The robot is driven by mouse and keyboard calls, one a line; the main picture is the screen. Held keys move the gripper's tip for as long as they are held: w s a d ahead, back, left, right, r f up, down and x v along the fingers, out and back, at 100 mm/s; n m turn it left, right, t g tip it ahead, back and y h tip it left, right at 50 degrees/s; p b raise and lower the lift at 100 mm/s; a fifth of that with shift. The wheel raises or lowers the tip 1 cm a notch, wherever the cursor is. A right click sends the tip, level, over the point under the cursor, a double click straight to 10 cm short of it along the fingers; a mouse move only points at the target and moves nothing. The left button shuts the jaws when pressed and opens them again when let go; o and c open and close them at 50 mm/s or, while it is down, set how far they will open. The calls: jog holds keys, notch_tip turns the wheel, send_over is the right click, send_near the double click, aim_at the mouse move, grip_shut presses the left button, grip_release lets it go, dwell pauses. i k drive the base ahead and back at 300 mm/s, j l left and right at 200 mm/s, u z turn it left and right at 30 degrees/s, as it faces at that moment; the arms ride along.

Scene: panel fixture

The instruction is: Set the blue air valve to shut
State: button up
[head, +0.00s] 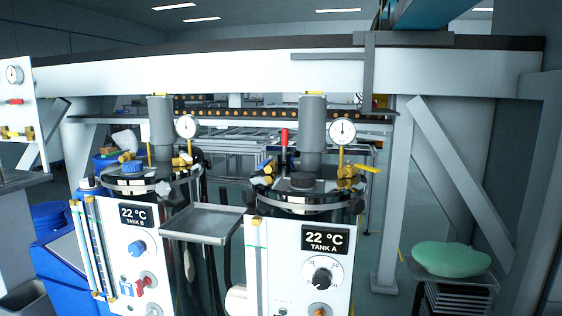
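No blue valve handle can be made out with certainty. On the white front panel of tank B (113,238) there is a round blue knob (137,248). Below it sits a small blue and red fitting (131,288), too small to read its setting. A ribbed blue cap (131,168) sits on tank B's lid. Tank A (290,262) has a brass valve with a yellow lever (367,168) at its lid's right side, and a black dial on its panel. My gripper is not in view.
A grey tray (203,222) juts out between the tanks. A side panel (18,105) with a gauge and small valves stands at far left. A green rounded object (450,259) rests on a rack at right. A white beam (290,72) crosses above. Open floor shows right of tank A.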

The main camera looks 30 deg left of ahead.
aim_at(262, 165)
jog(key=u, duration=1.55)
